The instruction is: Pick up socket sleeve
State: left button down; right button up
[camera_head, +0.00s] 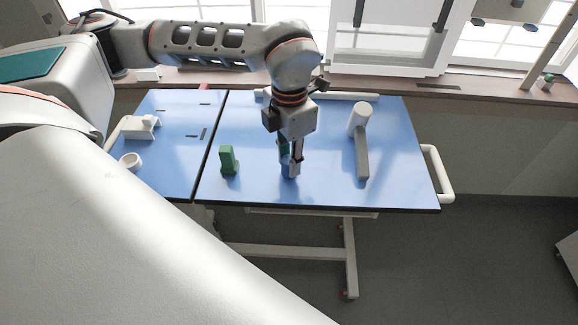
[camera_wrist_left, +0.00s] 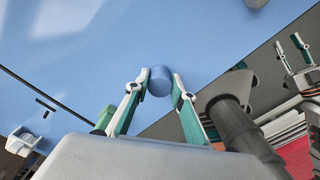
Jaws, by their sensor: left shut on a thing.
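A blue cylinder, which looks like the socket sleeve (camera_wrist_left: 160,82), is between the two fingertips of my left gripper (camera_wrist_left: 161,76) in the wrist view. The left gripper is shut on it, one finger on each side. In the head view my left gripper (camera_head: 290,168) points down over the blue table, and the sleeve (camera_head: 286,169) is mostly hidden by the fingers. I cannot tell whether the sleeve touches the table. My right gripper (camera_wrist_left: 287,40) shows small at the right of the wrist view, its two fingers apart and nothing between them.
A green block (camera_head: 228,160) stands left of the gripper on the blue table (camera_head: 250,185). A white cylinder (camera_head: 358,118) and a grey bar (camera_head: 362,155) are to the right. A white ring (camera_head: 130,161) and a white fixture (camera_head: 141,127) are on the left panel.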

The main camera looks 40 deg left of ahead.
pick_arm(q)
jog(key=shift+r+p, duration=1.75)
jog(key=shift+r, duration=1.1)
jog(key=shift+r, duration=0.15)
notch_tip(320, 180, up, 5)
jog(key=p, duration=0.3)
jog(key=shift+f, duration=0.2)
